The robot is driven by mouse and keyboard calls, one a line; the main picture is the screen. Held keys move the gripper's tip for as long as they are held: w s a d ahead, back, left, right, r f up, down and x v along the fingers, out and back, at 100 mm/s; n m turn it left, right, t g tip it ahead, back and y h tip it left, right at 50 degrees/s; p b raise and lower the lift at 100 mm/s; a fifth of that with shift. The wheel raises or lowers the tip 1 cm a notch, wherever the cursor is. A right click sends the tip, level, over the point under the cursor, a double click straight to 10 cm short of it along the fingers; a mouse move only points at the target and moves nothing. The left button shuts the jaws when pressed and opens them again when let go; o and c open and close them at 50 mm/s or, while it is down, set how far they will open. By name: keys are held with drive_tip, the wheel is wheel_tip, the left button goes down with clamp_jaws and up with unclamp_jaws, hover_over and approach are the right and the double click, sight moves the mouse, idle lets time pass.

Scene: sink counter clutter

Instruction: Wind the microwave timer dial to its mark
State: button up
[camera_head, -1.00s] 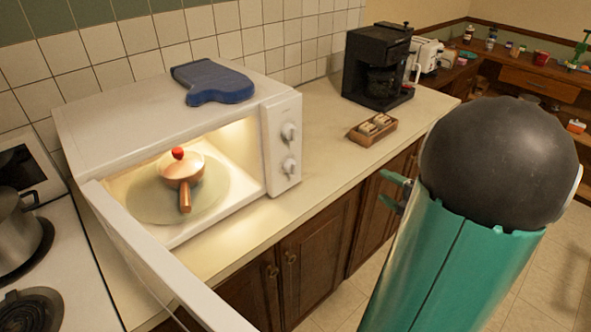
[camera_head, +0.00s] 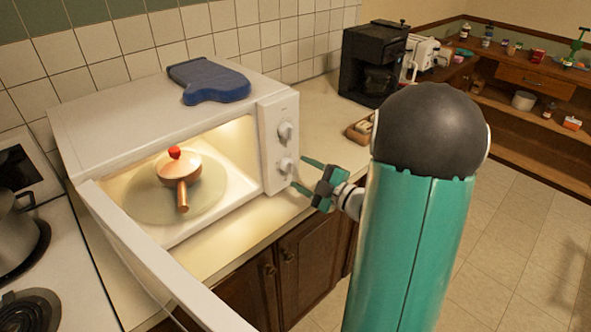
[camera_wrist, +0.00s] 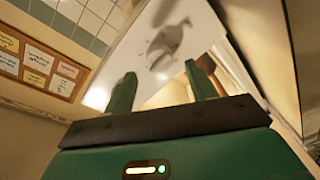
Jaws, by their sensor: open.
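The white microwave (camera_head: 120,105) stands on the counter with its door (camera_head: 150,262) swung open. Its right front panel has an upper dial (camera_head: 285,131) and a lower dial (camera_head: 285,166). I cannot tell which is the timer, and no mark is readable. My gripper (camera_head: 305,174) is open and empty, just right of the lower dial, its fingers pointing at the panel. A small gap seems to remain. In the wrist view, my gripper (camera_wrist: 160,72) faces a pale surface with a blurred grey shape on it.
A coffee maker (camera_head: 372,62) and a small wooden tray (camera_head: 357,131) stand to the right. The stove (camera_head: 70,270) is at the left.

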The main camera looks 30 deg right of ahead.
sight(293, 169)
drive_tip(key=shift+x, duration=1.7)
drive_tip(key=c, duration=1)
drive_tip(key=shift+m, duration=0.3)
drive_tip(key=m, duration=0.4)
drive_tip(key=shift+d+t, duration=0.1)
drive_tip(key=shift+t, duration=0.2)
drive_tip(key=shift+f+m+t+h, duration=0.1)
drive_tip(key=shift+m+t+h, duration=0.2)
drive_tip(key=shift+m, duration=2.6)
